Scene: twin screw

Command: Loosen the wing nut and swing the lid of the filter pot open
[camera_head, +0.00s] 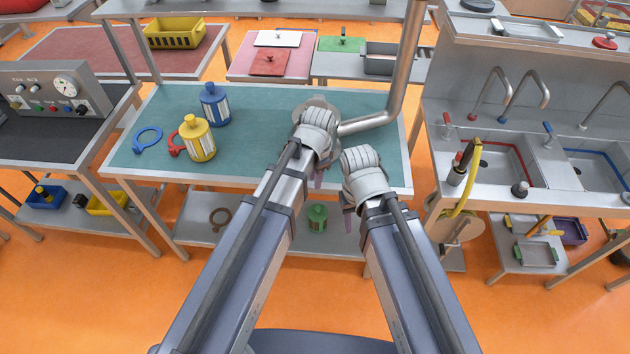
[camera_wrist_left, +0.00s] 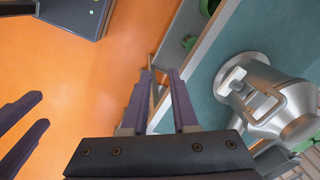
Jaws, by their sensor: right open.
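The filter pot (camera_wrist_left: 281,108) is a grey metal vessel on the teal bench top, at the right of the left wrist view. A pale fitting (camera_wrist_left: 236,82) sits on its side; I cannot tell whether this is the wing nut. In the head view my left wrist hides most of the pot, and only a round grey rim (camera_head: 318,102) shows. My left gripper (camera_wrist_left: 164,72) is open and empty, apart from the pot, over the bench's front edge. My right gripper (camera_head: 348,222) is open and empty in front of the bench; its fingers also show in the left wrist view (camera_wrist_left: 40,108).
A thick metal pipe (camera_head: 402,85) bends down beside the pot. A sink unit (camera_head: 500,165) is to the right.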

